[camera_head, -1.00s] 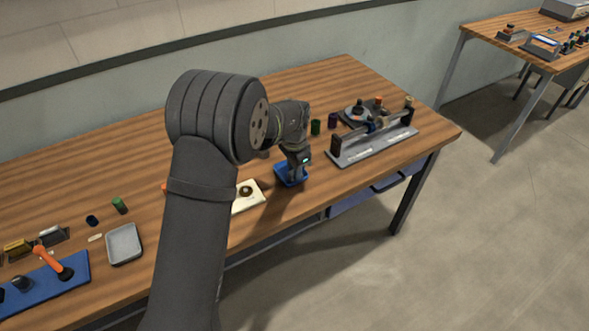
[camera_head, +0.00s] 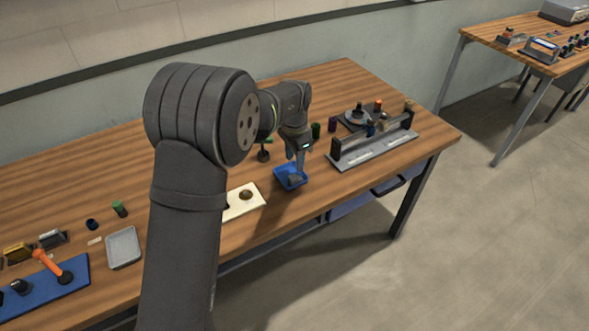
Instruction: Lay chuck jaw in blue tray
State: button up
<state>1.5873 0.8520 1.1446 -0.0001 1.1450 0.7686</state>
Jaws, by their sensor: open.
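A small grey piece, which looks like the chuck jaw (camera_head: 295,179), lies in the tray. My gripper (camera_head: 299,172) points down above the tray and the piece. It is open; its fingertips are small and partly merge with the piece, so I cannot tell whether they touch it.
A cream plate (camera_head: 236,208) with dark round parts lies left of the blue tray. A grey fixture with rollers (camera_head: 375,150) stands to the right. A grey tray (camera_head: 123,247) and a blue mat (camera_head: 75,275) are at the left. A dark upright part (camera_head: 263,153) stands behind.

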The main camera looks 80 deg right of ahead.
aim_at(295, 177)
notch_tip(295, 177, up, 5)
jog(key=shift+r, duration=0.2)
dwell(0.3)
notch_tip(295, 177, down, 12)
jog(key=shift+f, duration=0.25)
notch_tip(295, 177, up, 3)
jog(key=shift+f, duration=0.15)
jog(key=shift+r, duration=0.8)
